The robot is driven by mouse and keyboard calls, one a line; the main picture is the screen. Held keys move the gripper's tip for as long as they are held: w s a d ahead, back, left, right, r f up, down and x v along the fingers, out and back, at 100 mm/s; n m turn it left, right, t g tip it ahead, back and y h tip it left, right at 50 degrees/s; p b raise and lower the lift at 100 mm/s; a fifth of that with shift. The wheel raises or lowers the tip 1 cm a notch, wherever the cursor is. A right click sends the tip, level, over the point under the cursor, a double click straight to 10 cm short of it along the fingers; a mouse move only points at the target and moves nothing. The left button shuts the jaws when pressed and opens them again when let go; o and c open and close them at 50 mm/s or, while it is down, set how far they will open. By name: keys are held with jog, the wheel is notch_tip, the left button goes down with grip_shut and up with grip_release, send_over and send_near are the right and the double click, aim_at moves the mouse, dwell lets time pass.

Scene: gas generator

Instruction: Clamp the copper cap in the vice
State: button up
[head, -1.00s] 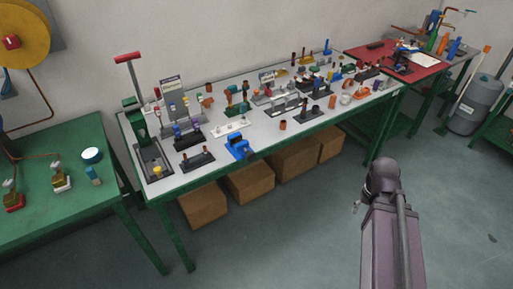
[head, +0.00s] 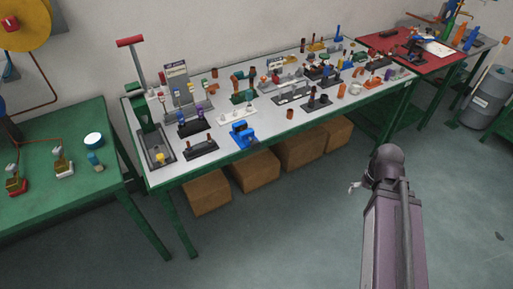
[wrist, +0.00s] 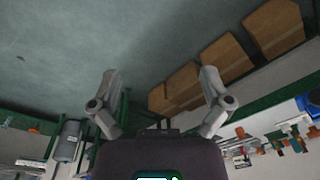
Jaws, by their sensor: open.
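A small blue vice (head: 243,133) stands at the front edge of the long grey-topped workbench (head: 222,148). I cannot see anything between its jaws. A short copper-coloured cylinder (head: 290,113) stands to its right near the front edge; it may be the copper cap, but other copper-brown pieces stand on the bench too. My gripper (wrist: 160,85) is open and empty in the wrist view, its two fingers spread wide over the floor. In the head view only a bit of my gripper (head: 355,186) shows beside my arm, in front of the bench and away from the vice.
The bench is crowded with several small fixtures and tools, with a tall red-handled press (head: 131,42) at its left end. Cardboard boxes (head: 253,171) stand under it. A green table (head: 60,200) is at left, a red-topped one (head: 400,45) at far right. Open floor lies in front.

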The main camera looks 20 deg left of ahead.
jog(key=w+a+f+n+t+y+b, duration=0.2)
jog(key=w+a+n+b, duration=0.15)
jog(key=a, duration=0.45)
jog(key=w+a+f+n+t+y+b, duration=0.2)
jog(key=a+f+y+b, duration=0.15)
jog(key=a, duration=0.45)
jog(key=n+t+y+b, duration=0.4)
jog(key=b, duration=0.3)
send_near(257, 147)
jog(key=v, duration=0.2)
jog(key=shift+s+d+r, duration=0.1)
jog(key=shift+s+d, duration=0.1)
jog(key=shift+d, duration=0.15)
jog(key=shift+b+x, duration=2.55)
jog(key=shift+x, duration=4.35)
jog(key=shift+r, duration=0.1)
jog(key=c, duration=1.1)
jog(key=shift+a, duration=0.15)
jog(key=shift+m, duration=0.25)
